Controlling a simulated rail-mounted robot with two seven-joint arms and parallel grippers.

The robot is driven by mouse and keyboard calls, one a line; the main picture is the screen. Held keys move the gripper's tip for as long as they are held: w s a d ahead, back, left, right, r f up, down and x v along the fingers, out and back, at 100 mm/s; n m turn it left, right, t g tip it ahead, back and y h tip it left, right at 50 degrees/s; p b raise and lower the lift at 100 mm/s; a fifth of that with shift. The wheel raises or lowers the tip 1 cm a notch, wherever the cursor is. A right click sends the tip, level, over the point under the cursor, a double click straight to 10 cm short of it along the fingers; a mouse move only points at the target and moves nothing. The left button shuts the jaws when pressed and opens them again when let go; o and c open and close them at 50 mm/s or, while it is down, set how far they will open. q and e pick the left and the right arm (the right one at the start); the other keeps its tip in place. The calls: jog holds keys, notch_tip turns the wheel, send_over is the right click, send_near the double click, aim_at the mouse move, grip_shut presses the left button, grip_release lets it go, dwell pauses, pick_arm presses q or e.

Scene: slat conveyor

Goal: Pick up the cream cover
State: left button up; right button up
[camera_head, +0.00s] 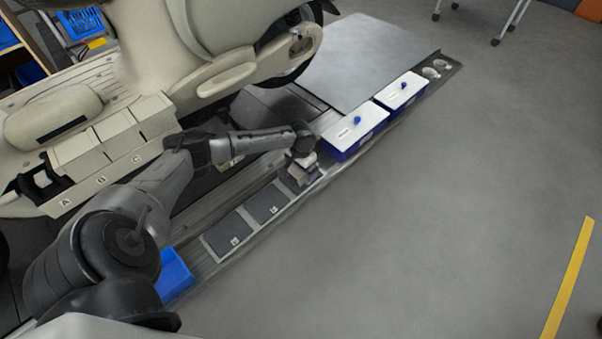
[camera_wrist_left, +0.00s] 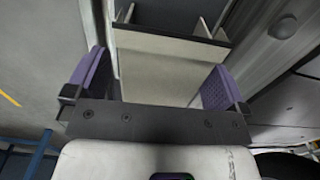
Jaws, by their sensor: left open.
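The cream cover (camera_wrist_left: 160,78) shows in the wrist view as a pale flat panel with a raised edge, between the two purple fingers of my left gripper (camera_wrist_left: 156,88). The fingers stand open on either side of it; whether either touches it cannot be told. In the head view my left gripper (camera_head: 301,170) points down over the farthest dark pad of the side strip. Only a little of the pale piece shows there, mostly hidden by the gripper. My right gripper is not in view.
Two blue boxes with white lids (camera_head: 355,136) stand just beyond the gripper. Two dark labelled pads (camera_head: 228,233) lie nearer. A cream vehicle body (camera_head: 205,75) with compartments marked A, B and C stands at left. A blue bin (camera_head: 174,275) sits near my arm.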

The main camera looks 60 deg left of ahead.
pick_arm(q)
jog(key=shift+f, duration=0.6)
jog(key=shift+r, duration=0.1)
jog(key=c, duration=1)
